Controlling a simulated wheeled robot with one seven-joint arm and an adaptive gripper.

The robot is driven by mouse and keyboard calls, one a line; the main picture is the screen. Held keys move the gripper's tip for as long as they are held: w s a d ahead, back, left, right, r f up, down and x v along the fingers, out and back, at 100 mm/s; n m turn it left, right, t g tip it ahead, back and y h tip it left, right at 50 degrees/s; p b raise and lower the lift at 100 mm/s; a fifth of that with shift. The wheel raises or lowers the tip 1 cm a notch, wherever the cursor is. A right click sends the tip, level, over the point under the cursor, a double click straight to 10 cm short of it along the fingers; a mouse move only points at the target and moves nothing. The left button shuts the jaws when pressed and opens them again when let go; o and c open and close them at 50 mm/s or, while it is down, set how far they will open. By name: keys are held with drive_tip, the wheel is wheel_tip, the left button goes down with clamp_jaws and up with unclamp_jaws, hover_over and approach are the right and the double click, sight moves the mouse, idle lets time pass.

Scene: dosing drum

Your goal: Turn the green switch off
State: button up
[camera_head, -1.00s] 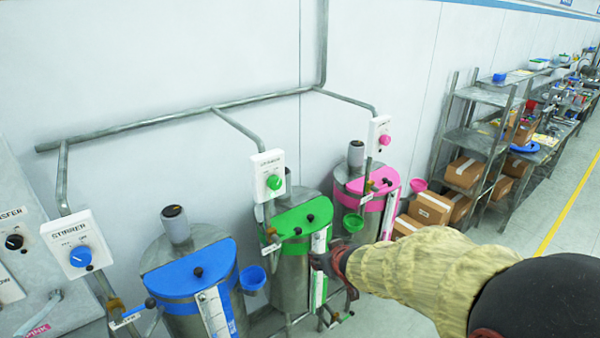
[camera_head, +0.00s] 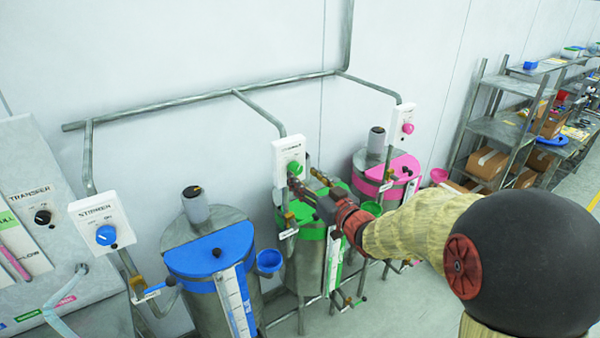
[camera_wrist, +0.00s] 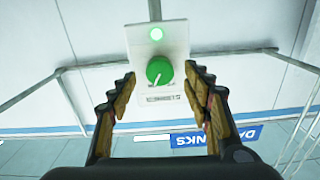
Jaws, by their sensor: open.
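The green switch is a round green knob (camera_head: 294,168) on a white stirrer box (camera_head: 281,155) above the green-lidded drum (camera_head: 310,262). The wrist picture is upside down, with the lettering inverted. My gripper (camera_head: 305,179) is at the box in the head view, close to the knob. In the wrist view my gripper (camera_wrist: 163,88) is open, one finger on each side of the knob, with clear gaps. Contact is not visible.
A blue knob (camera_head: 106,235) on its box stands left, above the blue-lidded drum (camera_head: 210,252). A pink knob (camera_head: 407,128) is on a box to the right, above the pink-lidded drum (camera_head: 400,168). Grey pipes (camera_head: 205,103) run along the wall.

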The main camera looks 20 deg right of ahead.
sight(298, 171)
drive_tip(key=shift+x, duration=1.5)
drive_tip(key=shift+c, duration=0.8)
drive_tip(key=c, duration=1)
